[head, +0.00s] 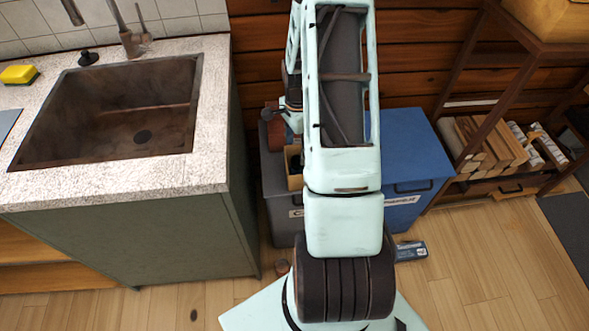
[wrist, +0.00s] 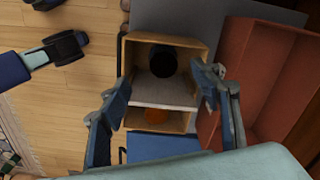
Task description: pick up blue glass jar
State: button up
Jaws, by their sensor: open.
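A dark, round-mouthed object (wrist: 163,61), possibly the blue glass jar, stands in one section of a small wooden box (wrist: 200,48) in the wrist view. It looks almost black, so I cannot confirm its colour or material. My gripper (wrist: 163,80) is open, its two blue-padded fingers spread on either side of the box. Nothing is held between them. The fingers lie nearer the camera than the object, and I see no contact with it. In the head view my arm hides most of the box (head: 293,168), and I cannot make out the jar there.
An orange round thing (wrist: 157,115) sits in the box's other section. A reddish open container (wrist: 262,75) lies close on the right. In the head view, a grey bin (head: 283,222) and blue bin (head: 410,150) stand between the sink counter (head: 215,110) and a firewood shelf (head: 480,80).

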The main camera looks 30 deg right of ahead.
aim_at(297, 160)
jog(key=f+b, duration=0.2)
jog(key=f, duration=0.2)
jog(key=f+b, duration=0.3)
jog(key=f, duration=0.2)
jog(key=shift+w+d+f, duration=0.2)
jog(key=shift+f, duration=0.05)
jog(key=shift+r, duration=0.1)
jog(key=c, duration=1.4)
jog(key=shift+o, duration=0.2)
jog(key=shift+r, duration=0.1)
